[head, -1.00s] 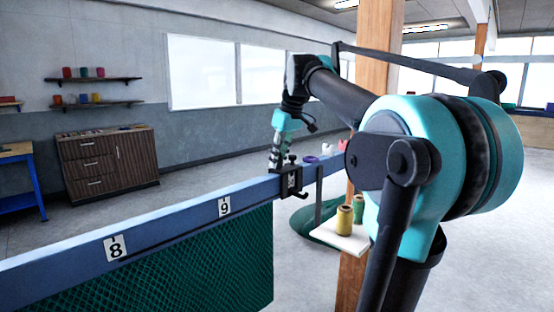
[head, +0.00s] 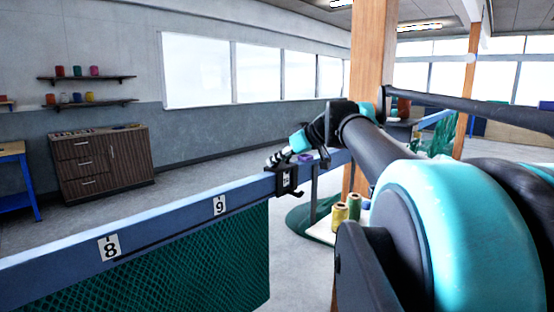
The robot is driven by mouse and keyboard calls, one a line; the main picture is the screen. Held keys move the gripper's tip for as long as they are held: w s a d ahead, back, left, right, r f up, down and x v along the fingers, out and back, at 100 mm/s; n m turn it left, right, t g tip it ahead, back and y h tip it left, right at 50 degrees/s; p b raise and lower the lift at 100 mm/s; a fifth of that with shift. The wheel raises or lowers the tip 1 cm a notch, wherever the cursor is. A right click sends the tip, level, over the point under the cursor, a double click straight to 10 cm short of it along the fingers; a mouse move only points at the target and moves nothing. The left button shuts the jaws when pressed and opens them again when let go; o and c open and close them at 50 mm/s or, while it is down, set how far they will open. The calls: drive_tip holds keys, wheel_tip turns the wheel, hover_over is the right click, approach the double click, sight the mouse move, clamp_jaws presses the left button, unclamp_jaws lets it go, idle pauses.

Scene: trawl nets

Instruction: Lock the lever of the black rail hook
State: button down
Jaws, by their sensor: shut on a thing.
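The black rail hook (head: 287,183) is clamped over the blue rail (head: 165,221), to the right of the number 9 label. My gripper (head: 276,159) is at the top of the hook, tilted, with its fingers pointing down to the left. It is shut on the hook's lever. The fingers cover the lever, so its exact angle cannot be told. My arm comes in from the right and hides part of the rail's far end.
A green net (head: 185,265) hangs below the rail. A wooden post (head: 371,60) stands right of the hook, with a yellow spool (head: 339,217) and a green spool (head: 354,206) on a shelf. A purple ring (head: 305,157) lies on the rail beyond the hook.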

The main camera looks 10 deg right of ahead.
idle(0.4)
drive_tip(key=c, duration=1.4)
unclamp_jaws()
drive_tip(key=shift+s+d, duration=0.1)
drive_tip(key=v, duration=1.1)
drive_tip(key=shift+s+d+r, duration=0.15)
drive_tip(key=shift+s+d, duration=0.05)
drive_tip(key=shift+s, duration=0.15)
